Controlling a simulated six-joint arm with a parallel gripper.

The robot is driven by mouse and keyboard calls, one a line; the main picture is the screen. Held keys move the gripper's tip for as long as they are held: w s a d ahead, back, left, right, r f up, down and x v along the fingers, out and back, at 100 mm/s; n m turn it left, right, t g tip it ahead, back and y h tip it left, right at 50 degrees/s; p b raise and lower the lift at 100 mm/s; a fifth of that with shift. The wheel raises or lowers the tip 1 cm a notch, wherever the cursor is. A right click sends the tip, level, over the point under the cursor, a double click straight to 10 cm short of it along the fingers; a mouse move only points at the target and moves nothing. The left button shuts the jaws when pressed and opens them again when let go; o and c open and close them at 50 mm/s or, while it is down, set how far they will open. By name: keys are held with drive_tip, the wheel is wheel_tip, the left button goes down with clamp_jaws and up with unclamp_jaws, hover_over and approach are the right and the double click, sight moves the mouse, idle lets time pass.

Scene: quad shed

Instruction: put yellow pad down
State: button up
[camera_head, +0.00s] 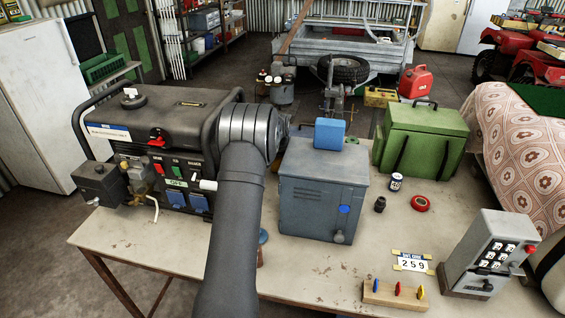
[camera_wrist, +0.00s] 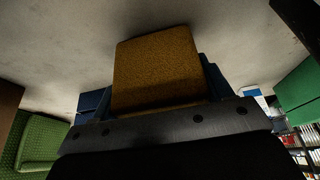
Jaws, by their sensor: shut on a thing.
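The yellow pad (camera_wrist: 157,68) is a square, golden-brown, rough-textured block in the middle of the wrist view. My gripper (camera_wrist: 158,100) is shut on it, and the pad stands out beyond the dark, bolted bar of the gripper. Blue parts show on both sides of the pad; I cannot tell what they belong to. In the head view my arm rises in front of the workbench (camera_head: 310,285), and its wrist is between the generator and the blue-grey metal box (camera_head: 315,195). The pad and the jaws are hidden there.
A blue block (camera_head: 330,134) lies on the metal box. The generator (camera_head: 150,120) stands left, a green case (camera_head: 422,140) right. A small jar (camera_head: 396,182), red round tin (camera_head: 420,204), number plate (camera_head: 412,262), peg block (camera_head: 395,296) and grey keypad box (camera_head: 490,250) occupy the bench's right side.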

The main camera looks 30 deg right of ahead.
drive_tip(key=shift+f, duration=0.45)
drive_tip(key=shift+f, duration=0.15)
drive_tip(key=o, duration=0.9)
drive_tip(key=shift+o, duration=0.2)
drive_tip(key=v, duration=1.2)
drive_tip(key=shift+r, duration=0.2)
